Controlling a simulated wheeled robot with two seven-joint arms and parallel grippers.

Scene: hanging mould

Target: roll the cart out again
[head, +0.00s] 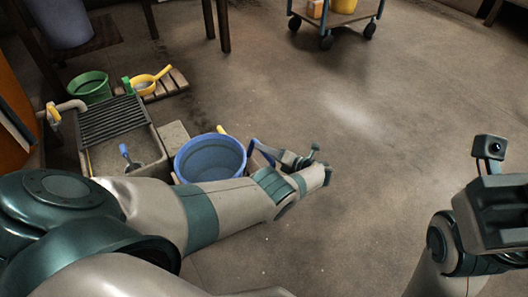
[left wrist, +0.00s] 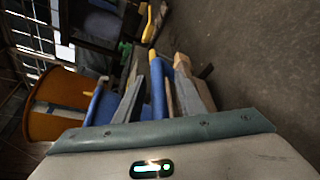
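The cart (head: 345,17) stands at the top of the head view on dark casters, its upper part cut off by the frame edge. It carries a yellow container and an orange item. My left gripper (head: 262,153) is low beside the blue tub (head: 210,158), far from the cart. In the left wrist view its two grey fingers (left wrist: 160,98) stand apart, with a blue bar and a tan strip showing between or beyond them; contact is unclear. My right gripper (head: 495,205) is at the right edge, away from the cart; its fingertips cannot be made out.
A grated basin (head: 115,122), a green bucket (head: 90,87) and a yellow scoop (head: 148,80) on a slatted board lie at the left. A dark wooden table leg (head: 223,25) stands at the top. An orange drum (left wrist: 52,103) shows in the left wrist view. The middle floor is clear.

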